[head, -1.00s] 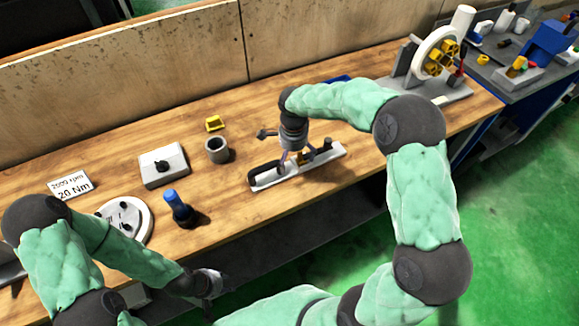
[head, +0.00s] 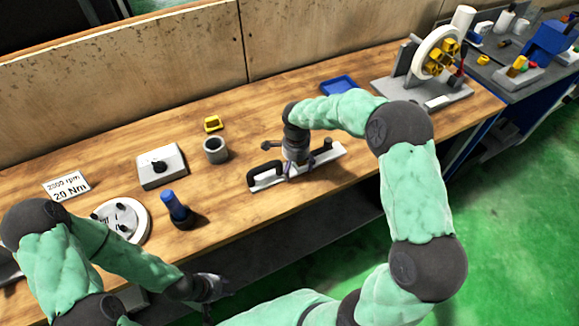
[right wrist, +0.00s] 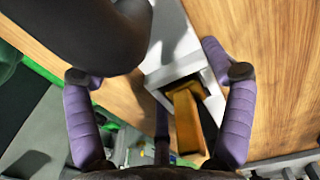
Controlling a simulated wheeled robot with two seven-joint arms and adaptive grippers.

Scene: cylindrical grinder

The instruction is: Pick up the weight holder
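A long light-grey bar (head: 268,183) with a black handle (head: 265,172) at its left end lies on the wooden bench; I take it for the weight holder. My right gripper (head: 299,170) is low over its middle. In the right wrist view the gripper (right wrist: 152,72) is open, with purple-padded fingers on either side of the bar (right wrist: 172,72) and its yellow-brown block (right wrist: 187,122). The black handle also shows there (right wrist: 85,30). Whether the fingers touch the bar cannot be told. My left gripper (head: 212,290) hangs in front of the bench edge, too small to read.
A blue tray (head: 339,85) lies behind my right arm. A wheel stand (head: 425,88) is at right.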

